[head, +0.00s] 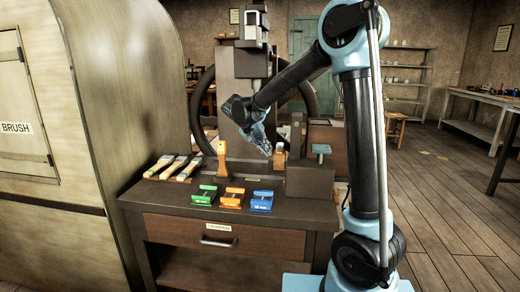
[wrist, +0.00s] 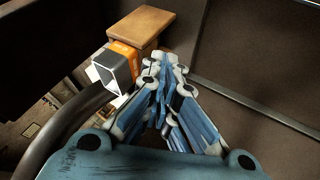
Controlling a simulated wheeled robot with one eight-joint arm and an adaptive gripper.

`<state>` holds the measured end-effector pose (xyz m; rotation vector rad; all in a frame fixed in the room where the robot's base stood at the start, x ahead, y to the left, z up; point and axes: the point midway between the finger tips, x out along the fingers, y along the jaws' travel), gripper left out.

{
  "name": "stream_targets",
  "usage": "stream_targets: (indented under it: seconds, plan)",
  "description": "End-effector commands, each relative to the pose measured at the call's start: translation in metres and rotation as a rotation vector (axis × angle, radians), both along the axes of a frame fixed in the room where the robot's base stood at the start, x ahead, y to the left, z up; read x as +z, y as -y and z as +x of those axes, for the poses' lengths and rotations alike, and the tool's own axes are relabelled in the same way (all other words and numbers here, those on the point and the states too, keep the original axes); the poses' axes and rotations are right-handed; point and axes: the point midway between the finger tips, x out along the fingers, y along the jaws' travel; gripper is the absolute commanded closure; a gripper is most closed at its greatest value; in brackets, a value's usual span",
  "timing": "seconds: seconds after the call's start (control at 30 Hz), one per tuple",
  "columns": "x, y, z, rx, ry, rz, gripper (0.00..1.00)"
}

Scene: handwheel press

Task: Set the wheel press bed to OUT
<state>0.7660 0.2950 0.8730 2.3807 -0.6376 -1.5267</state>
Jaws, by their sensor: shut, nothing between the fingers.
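The wheel press stands on a brown workbench (head: 140,196), with a dark handwheel (head: 313,88) behind its grey upright plate (head: 228,92). My gripper (head: 267,150) is shut and empty, pointing down over the press, close to a small wooden block (head: 280,157). In the wrist view my gripper (wrist: 162,68) has its fingers together beside the wooden block (wrist: 142,26), which has an orange band and a hollow square end. I cannot tell whether they touch. A dark curved rim (wrist: 62,128) passes at lower left. The bed and its setting cannot be made out.
Green (head: 204,195), orange (head: 232,197) and blue (head: 261,201) pieces lie along the bench front. An upright wooden handle (head: 221,160) and several wood-handled tools (head: 172,167) are to the left. A dark box (head: 310,180) stands right. A large cabinet (head: 125,90) borders the left.

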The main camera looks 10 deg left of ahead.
Motion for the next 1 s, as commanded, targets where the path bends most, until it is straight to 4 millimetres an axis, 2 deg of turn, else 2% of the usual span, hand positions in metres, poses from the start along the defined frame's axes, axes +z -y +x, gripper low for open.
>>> stream_targets:
  seconds: [0.5, 0.73, 1.0]
  plan:
    - [0.0, 0.008, -0.001, 0.0, 0.0, 0.001, 1.0]
    - [0.0, 0.031, -0.001, -0.001, 0.0, -0.001, 1.0]
    - [0.0, 0.034, -0.002, -0.002, 0.0, -0.001, 1.0]
